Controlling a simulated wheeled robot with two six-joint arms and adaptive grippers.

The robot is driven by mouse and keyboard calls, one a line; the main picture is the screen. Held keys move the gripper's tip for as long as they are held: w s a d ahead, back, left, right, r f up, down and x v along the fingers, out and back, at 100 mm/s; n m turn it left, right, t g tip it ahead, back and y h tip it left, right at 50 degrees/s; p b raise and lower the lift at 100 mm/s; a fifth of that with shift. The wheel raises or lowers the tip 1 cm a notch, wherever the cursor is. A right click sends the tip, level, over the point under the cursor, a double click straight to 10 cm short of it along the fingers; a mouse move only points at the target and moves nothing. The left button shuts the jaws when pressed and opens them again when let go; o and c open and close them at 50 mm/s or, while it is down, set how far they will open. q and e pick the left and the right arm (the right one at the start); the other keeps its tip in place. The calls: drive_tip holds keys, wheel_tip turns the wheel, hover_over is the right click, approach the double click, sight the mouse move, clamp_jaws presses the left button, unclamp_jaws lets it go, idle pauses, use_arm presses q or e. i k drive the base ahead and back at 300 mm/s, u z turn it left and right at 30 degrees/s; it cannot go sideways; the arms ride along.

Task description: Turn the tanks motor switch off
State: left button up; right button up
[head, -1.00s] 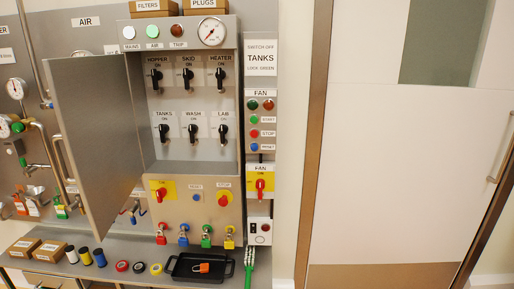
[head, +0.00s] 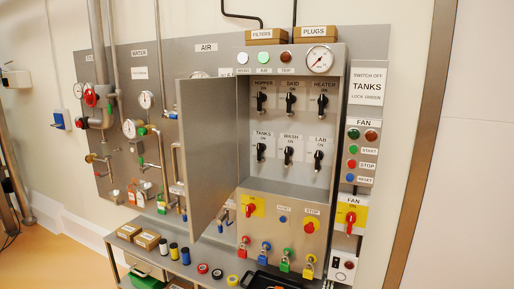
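The tanks switch (head: 261,151) is a black rotary handle at the left end of the lower switch row in the open grey cabinet (head: 243,120). Its handle stands roughly upright below the TANKS ON label. The wash switch (head: 288,155) and lab switch (head: 319,160) sit to its right. The hopper switch (head: 262,101) is above it. A sign (head: 368,83) reads "SWITCH OFF TANKS LOCK GREEN". A green padlock (head: 285,264) hangs among several coloured padlocks below the cabinet. Neither gripper is in view.
The cabinet door (head: 207,130) swings out on the left side. A fan panel (head: 361,150) is on the right. A shelf below carries small boxes (head: 146,239), tape rolls and a black tray (head: 262,281). Pipes and gauges (head: 129,128) are at left; open floor (head: 50,262) lies lower left.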

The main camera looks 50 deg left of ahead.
sight(261, 148)
drive_tip(key=z, duration=1.45)
drive_tip(key=k, duration=1.75)
drive_tip(key=u, duration=2.3)
drive_tip(key=i, duration=0.45)
drive_tip(key=u, duration=0.15)
drive_tip(key=k, duration=0.4)
drive_tip(key=z, duration=1.1)
drive_tip(key=i, duration=0.95)
drive_tip(key=u, duration=0.65)
